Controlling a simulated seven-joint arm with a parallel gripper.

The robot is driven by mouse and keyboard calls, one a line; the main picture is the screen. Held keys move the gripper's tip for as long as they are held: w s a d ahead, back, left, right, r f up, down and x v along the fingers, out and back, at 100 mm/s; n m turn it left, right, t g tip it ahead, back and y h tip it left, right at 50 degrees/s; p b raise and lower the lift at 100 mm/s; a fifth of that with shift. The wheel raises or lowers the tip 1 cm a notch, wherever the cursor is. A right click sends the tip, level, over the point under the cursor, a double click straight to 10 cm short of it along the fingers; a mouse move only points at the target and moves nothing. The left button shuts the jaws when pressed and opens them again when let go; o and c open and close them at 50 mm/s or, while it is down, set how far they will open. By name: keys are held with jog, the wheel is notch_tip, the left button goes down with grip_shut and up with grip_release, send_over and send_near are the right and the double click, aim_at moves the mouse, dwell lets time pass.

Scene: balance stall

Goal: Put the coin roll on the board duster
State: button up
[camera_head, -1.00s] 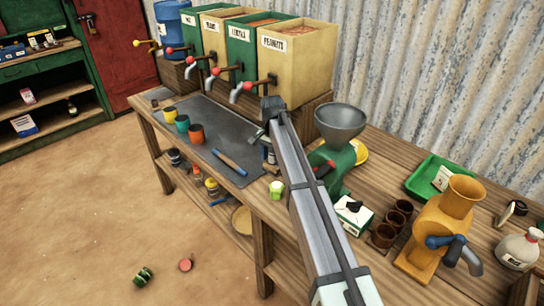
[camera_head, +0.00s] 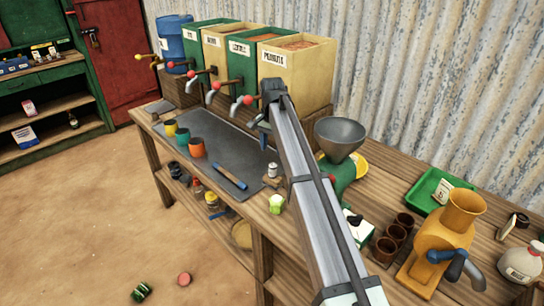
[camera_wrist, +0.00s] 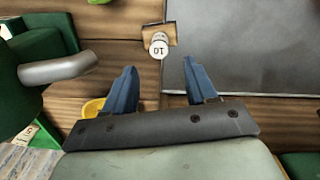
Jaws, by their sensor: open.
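A small white cylinder marked "10" (camera_wrist: 158,45), which looks like the coin roll, is on the bench beside the grey mat's right end. It also shows as a white cylinder in the head view (camera_head: 272,170). A small brown block (camera_wrist: 160,32), possibly the board duster, is right against it; it also shows in the head view (camera_head: 273,182). I cannot tell whether the cylinder stands on the block or behind it. My gripper (camera_wrist: 160,66) is open and empty, with blue fingers apart. In the head view my gripper (camera_head: 264,136) hangs above the bench, behind the cylinder.
The grey mat (camera_head: 212,150) holds several cups and a blue stick (camera_head: 229,176). Dispensers with spouts (camera_head: 296,75) stand behind. A green grinder with a grey hopper (camera_head: 340,137) is close on the right. A pale green item (camera_head: 276,204) is near the front edge.

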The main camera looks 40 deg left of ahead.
jog(key=shift+r, duration=0.8)
